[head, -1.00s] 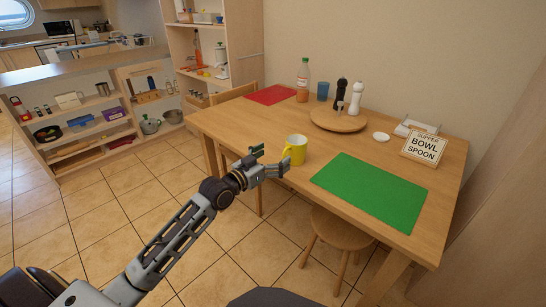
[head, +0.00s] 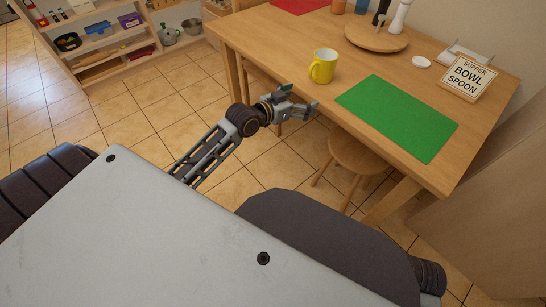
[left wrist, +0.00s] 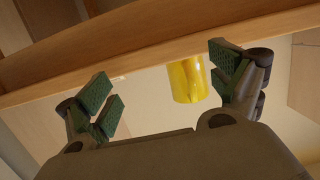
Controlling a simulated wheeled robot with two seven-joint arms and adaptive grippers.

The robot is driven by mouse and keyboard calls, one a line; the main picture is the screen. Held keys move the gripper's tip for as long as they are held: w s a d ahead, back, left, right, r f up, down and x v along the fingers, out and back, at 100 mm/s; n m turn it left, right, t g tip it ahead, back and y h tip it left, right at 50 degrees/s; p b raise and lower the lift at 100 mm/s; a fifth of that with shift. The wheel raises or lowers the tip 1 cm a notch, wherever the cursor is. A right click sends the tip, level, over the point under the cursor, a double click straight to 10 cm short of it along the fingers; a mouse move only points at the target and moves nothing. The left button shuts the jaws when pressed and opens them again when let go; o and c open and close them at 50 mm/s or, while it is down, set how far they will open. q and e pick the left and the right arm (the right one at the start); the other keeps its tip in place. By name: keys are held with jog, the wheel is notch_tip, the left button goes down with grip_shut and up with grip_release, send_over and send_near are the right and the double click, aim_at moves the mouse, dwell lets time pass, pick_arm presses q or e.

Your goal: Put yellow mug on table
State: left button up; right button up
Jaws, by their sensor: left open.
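The yellow mug (head: 325,66) stands upright on the wooden table (head: 285,58) near its front edge, left of the green mat. Its handle faces the lower left in the head view. My left gripper (head: 299,99) is open and empty, just off the table's front edge, pointing toward the mug and apart from it. In the left wrist view, the mug (left wrist: 187,80) shows beyond and between the open, green-padded fingers of the gripper (left wrist: 163,75), closer to the right finger. My right gripper is not in view.
A green mat (head: 398,116) lies right of the mug. A round wooden board (head: 362,37) with shakers stands behind it. A sign (head: 467,77) and a white disc (head: 421,62) are at the back right. A stool (head: 358,152) is under the table's front edge.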

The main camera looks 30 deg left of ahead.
pick_arm(q)
jog(key=s+d+f+g+y, duration=0.1)
jog(key=s+d+f+g, duration=0.15)
jog(key=s+f, duration=0.4)
jog(key=s+d+f+g+y, duration=0.1)
jog(key=s+d+f+g, duration=0.15)
jog(key=s+f, duration=0.45)
jog(key=s+f+n+g+y, duration=0.1)
jog(key=s+f+g, duration=0.5)
jog(key=s, duration=0.8)
notch_tip(320, 180, down, 2)
jog(key=shift+s+d+f+y, duration=0.15)
jog(key=shift+s+d+y, duration=0.15)
jog(key=shift+y, duration=0.2)
jog(key=shift+w+d, duration=0.1)
jog(key=shift+w, duration=0.05)
